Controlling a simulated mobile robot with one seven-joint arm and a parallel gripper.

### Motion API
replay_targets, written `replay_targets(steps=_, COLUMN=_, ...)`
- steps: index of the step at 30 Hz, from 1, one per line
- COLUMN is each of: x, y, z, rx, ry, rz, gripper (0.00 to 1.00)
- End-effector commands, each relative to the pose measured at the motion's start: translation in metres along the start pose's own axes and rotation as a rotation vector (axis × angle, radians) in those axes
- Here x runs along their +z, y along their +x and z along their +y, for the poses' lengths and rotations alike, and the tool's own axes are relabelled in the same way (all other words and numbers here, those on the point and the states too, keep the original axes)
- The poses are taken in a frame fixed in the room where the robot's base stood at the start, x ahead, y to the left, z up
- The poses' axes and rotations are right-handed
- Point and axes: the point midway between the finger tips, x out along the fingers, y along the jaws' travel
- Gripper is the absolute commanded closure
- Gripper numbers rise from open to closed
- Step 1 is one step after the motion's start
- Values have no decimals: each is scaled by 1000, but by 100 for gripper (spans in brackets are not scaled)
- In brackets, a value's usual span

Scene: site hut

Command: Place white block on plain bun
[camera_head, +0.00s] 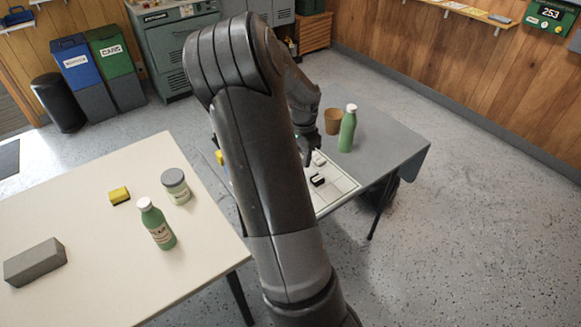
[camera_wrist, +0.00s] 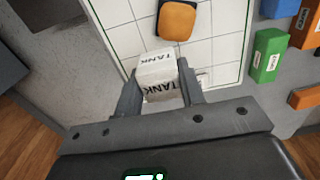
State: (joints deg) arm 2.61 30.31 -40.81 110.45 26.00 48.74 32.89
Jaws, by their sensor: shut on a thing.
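A white block (camera_wrist: 157,68) with "TANK" printed on it is between the two fingers of my gripper (camera_wrist: 159,84) in the wrist view. The fingers are shut on its sides. A rounded orange-brown bun (camera_wrist: 177,20) with no visible marking lies on the white gridded board (camera_wrist: 222,48), just beyond the block. I cannot tell how high the block is above the board. In the head view my arm hides the bun and most of the gripper.
Beside the board are a blue block (camera_wrist: 278,8), a green block (camera_wrist: 268,56) and orange blocks (camera_wrist: 304,97). In the head view a green bottle (camera_head: 348,128) and a brown cup (camera_head: 333,121) stand behind the board (camera_head: 337,190). A black-and-white item (camera_head: 317,180) lies on it.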

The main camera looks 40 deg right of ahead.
Motion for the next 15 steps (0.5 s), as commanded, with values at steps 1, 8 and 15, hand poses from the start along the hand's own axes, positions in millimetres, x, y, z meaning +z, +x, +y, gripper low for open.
replay_targets(steps=1, x=5, y=7, z=-10, rx=2, ry=-3, rz=1, gripper=88)
replay_targets(steps=8, x=18, y=22, z=-32, rx=0, ry=-1, rz=1, gripper=88)
replay_targets(steps=15, x=19, y=46, z=-32, rx=3, ry=1, rz=0, gripper=88)
